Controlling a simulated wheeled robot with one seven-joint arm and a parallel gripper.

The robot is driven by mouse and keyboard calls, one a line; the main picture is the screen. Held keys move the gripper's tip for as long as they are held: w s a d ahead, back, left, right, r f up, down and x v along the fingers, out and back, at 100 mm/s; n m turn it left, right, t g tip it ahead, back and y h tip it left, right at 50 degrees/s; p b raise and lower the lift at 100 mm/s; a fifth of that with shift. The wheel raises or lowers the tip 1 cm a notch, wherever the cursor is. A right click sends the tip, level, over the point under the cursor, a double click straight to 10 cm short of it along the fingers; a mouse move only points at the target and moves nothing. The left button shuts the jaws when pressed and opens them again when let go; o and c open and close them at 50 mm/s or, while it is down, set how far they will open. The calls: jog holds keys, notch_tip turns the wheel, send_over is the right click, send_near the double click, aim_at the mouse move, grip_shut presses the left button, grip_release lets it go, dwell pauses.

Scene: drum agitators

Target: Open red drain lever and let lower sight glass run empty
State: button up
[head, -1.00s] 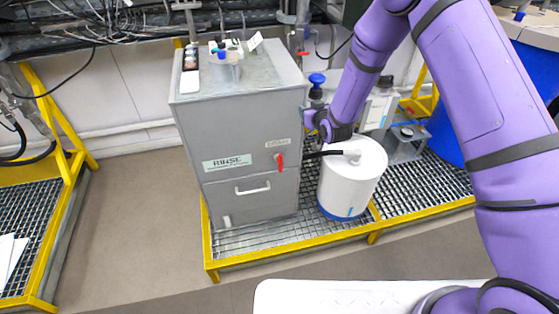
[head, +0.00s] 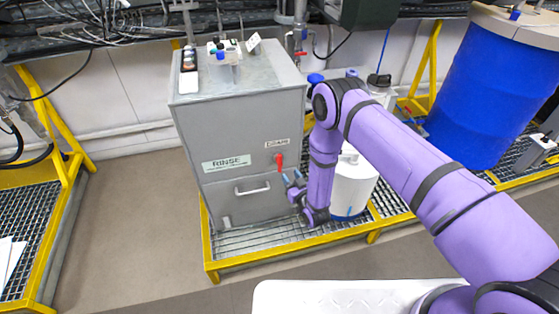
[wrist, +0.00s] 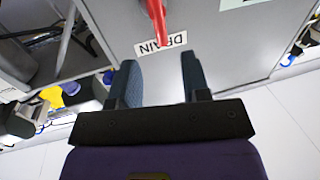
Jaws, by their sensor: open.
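The red drain lever (head: 279,161) is on the front of the grey RINSE cabinet (head: 235,130), below the DRAIN label (head: 277,143), and hangs downward. It also shows in the wrist view (wrist: 157,20) at the top, beside the upside-down DRAIN label. My gripper (head: 291,178) is close to the cabinet front, just below and right of the lever. In the wrist view my gripper (wrist: 156,82) has its two fingers apart with nothing between them, the lever lying beyond the tips. I cannot make out a lower sight glass.
A white drum (head: 352,188) stands right of the cabinet, partly behind my arm. A yellow-edged grating (head: 290,252) surrounds the cabinet's base. A blue barrel (head: 480,95) stands at right.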

aim_at(281, 161)
jog(key=x, duration=1)
grip_shut()
